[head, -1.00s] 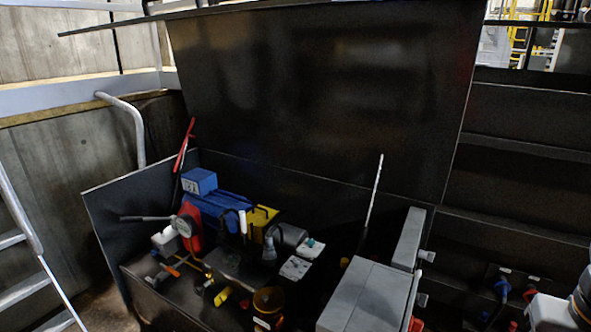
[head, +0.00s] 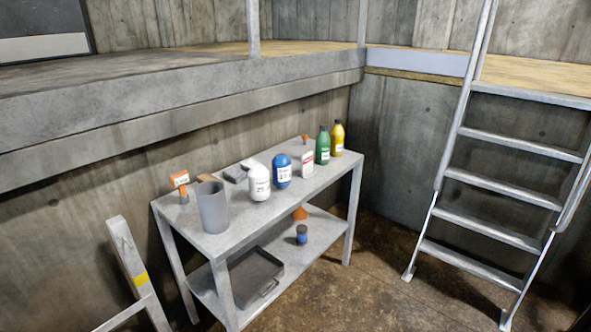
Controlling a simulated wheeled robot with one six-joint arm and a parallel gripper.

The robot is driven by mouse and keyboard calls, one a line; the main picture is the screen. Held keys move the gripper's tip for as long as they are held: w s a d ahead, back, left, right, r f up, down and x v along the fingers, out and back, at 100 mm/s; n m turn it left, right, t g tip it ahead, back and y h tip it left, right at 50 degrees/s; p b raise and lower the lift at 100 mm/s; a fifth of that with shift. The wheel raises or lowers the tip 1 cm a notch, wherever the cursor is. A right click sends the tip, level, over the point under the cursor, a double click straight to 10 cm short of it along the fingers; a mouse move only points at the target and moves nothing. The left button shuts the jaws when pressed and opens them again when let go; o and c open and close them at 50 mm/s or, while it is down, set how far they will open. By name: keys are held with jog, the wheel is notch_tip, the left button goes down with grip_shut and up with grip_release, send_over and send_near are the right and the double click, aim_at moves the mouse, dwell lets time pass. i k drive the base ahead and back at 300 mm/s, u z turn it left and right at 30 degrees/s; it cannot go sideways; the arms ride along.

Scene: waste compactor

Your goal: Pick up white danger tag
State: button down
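I cannot make out a white danger tag for certain in the head view. A small white item with red marking (head: 307,163) stands among the bottles on the metal table; it looks more like a container, and its print is too small to read. An orange-and-white item (head: 180,180) sits at the table's left back edge. My gripper is not in view.
The two-level metal table (head: 228,243) holds a grey cylinder (head: 213,208), white (head: 259,184), blue (head: 282,172), green (head: 322,148) and yellow (head: 337,139) bottles. A tray (head: 258,277) lies on its lower shelf. A ladder (head: 495,205) stands right; floor between is clear.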

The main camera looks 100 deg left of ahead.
aim_at(307, 159)
jog(key=u, duration=3.25)
jog(key=i, duration=2.65)
